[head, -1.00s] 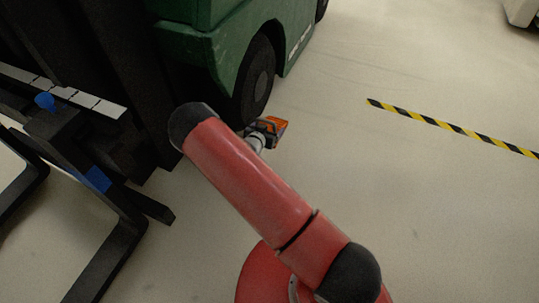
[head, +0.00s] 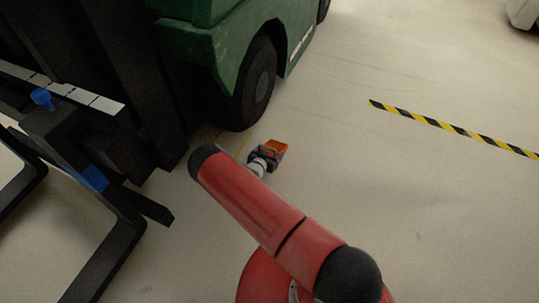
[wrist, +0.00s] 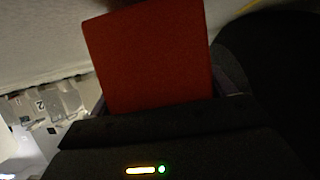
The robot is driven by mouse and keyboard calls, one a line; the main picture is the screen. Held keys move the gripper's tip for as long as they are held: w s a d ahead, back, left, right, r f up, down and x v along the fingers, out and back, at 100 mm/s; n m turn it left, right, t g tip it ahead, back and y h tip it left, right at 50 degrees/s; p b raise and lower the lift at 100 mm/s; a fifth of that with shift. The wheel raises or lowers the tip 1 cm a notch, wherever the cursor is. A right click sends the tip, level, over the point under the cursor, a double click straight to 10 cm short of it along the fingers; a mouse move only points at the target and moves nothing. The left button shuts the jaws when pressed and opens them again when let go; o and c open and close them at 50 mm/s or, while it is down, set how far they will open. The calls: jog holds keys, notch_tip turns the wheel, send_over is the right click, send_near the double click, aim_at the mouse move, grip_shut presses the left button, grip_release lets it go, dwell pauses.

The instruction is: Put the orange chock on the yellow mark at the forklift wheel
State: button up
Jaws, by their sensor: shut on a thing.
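My gripper (head: 266,154) is shut on the orange chock (head: 277,147), just in front and to the right of the forklift's front wheel (head: 257,85). A gap of floor shows between chock and tyre in the head view. The chock fills the upper middle of the wrist view (wrist: 150,58) as a red-orange face. Thin lines of the yellow mark (head: 243,146) show on the floor below the wheel, left of the chock; my arm hides part of that area. I cannot tell the chock's height above the floor.
The green forklift body (head: 215,45) stands behind the wheel. Its black mast and forks (head: 118,225) lie at the left. Black-and-yellow tape (head: 450,128) crosses the floor at the right, where the floor is otherwise clear.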

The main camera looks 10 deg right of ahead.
jog(key=shift+w+f, duration=0.1)
jog(key=shift+f, duration=0.25)
jog(key=shift+f, duration=0.25)
jog(key=o, duration=1.6)
jog(key=shift+o, duration=0.2)
jog(key=shift+r, duration=0.1)
